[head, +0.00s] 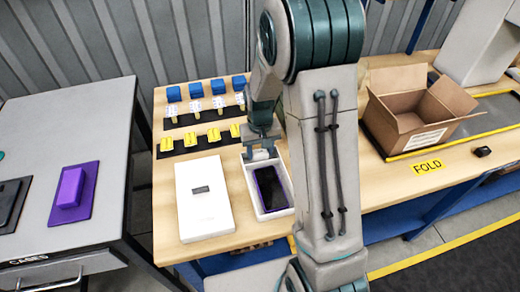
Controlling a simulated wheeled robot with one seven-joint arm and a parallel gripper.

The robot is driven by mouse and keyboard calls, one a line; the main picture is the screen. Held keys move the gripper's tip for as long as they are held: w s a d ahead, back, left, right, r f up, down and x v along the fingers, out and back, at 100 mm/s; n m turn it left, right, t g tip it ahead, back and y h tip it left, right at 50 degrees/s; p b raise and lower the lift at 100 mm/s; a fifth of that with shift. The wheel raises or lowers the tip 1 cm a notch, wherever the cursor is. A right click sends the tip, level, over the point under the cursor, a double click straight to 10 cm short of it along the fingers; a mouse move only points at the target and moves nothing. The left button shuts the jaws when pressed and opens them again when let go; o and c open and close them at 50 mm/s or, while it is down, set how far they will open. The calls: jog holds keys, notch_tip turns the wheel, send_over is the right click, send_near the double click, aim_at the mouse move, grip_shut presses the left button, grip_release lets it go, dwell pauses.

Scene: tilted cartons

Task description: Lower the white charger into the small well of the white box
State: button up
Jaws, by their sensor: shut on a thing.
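The open white box (284,212) stands on the wooden table, with a dark phone in a purple case (269,187) in its large part. My gripper (261,151) is over the far end of the box and points down. It is shut on the white charger (260,156), of which only a little shows between and below the fingers. The small well is at that far end, mostly hidden by my gripper and the charger. I cannot tell whether the charger is above the well or partly inside it.
A closed white lid (203,205) lies left of the box. Behind it are rows of yellow (190,140), white and blue (173,94) items. An open brown carton (405,118) stands right of my arm. A purple case (70,187) lies on the grey bench at left.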

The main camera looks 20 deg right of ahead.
jog(key=shift+f+b, duration=0.7)
jog(key=shift+f, duration=0.2)
dwell(0.7)
dwell(0.3)
jog(key=o, duration=1.1)
jog(key=shift+c, duration=1.6)
jog(key=shift+r+p, duration=2.55)
jog(key=shift+r, duration=1.1)
